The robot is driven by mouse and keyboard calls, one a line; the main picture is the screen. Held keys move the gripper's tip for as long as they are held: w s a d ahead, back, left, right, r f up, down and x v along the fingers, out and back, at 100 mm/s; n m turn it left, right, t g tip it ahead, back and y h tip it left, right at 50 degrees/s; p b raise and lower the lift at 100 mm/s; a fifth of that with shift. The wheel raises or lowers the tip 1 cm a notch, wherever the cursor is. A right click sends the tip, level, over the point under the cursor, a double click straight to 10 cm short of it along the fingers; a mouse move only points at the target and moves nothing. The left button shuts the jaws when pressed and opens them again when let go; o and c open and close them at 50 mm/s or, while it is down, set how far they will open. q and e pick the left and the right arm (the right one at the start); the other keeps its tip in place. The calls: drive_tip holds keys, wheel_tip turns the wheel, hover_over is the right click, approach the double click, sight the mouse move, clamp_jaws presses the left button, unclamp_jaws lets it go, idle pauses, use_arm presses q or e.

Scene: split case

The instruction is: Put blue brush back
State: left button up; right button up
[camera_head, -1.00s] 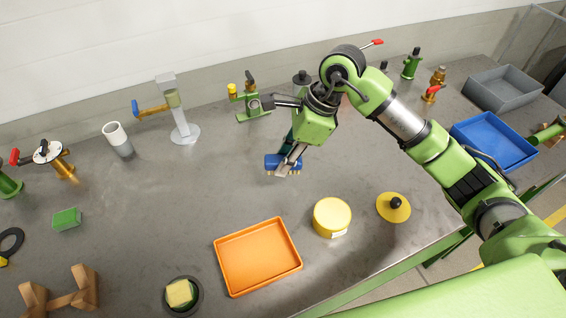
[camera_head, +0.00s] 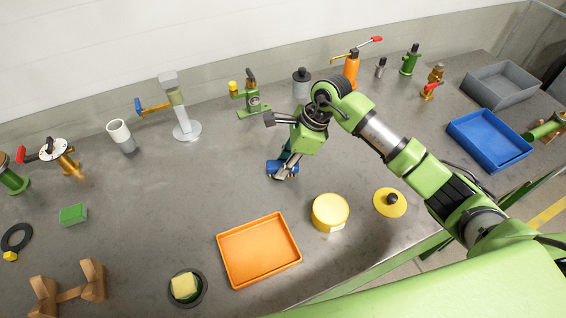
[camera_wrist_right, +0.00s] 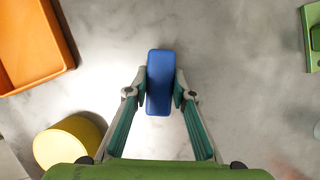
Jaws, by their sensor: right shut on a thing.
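The blue brush (camera_head: 274,166) is between the fingers of my right gripper (camera_head: 284,172), in the middle of the grey table. In the right wrist view the brush (camera_wrist_right: 160,82) shows its blue back, with a fingertip pressed on each long side. My right gripper (camera_wrist_right: 160,92) is shut on it. The bristles are hidden now. I cannot tell whether the brush touches the table. My left gripper is not in view.
An orange tray (camera_head: 224,266), a yellow round container (camera_head: 330,212) and a yellow lid with a black knob (camera_head: 391,202) lie nearer the front. A green clamp-like stand (camera_head: 252,102) stands behind the gripper. A blue tray (camera_head: 490,140) is at right.

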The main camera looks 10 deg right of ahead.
drive_tip(key=o, duration=1.1)
drive_tip(key=shift+r+p, duration=0.15)
drive_tip(key=shift+p, duration=0.15)
drive_tip(key=shift+d+r, duration=0.2)
drive_tip(key=shift+r, duration=0.05)
drive_tip(key=b+v, duration=0.3)
drive_tip(key=v, duration=0.8)
drive_tip(key=shift+r, duration=0.2)
